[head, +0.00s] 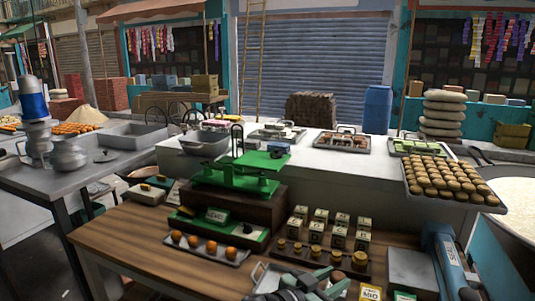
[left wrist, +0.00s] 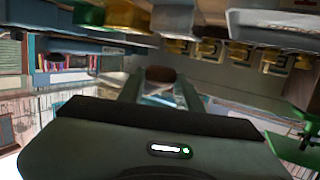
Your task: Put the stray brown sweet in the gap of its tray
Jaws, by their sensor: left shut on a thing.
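My left gripper (head: 300,282) is low in the middle of the head view, in front of the wooden table's goods. In the left wrist view, its two fingers (left wrist: 160,88) are shut on a small brown sweet (left wrist: 161,73) at their tips. I cannot make out this sweet in the head view. The tray of brown sweets (head: 455,202) is at the right on the white counter, filled with rows of round brown sweets. It is well to the right of and beyond the gripper. Its gap cannot be made out from here. My right gripper does not show.
A green scale (head: 235,180) stands on a dark box left of centre. A small tray of orange balls (head: 176,245) is in front of it. Small boxes (head: 340,220) and brass weights (head: 317,251) stand right of it. More trays line the white counter (head: 305,155).

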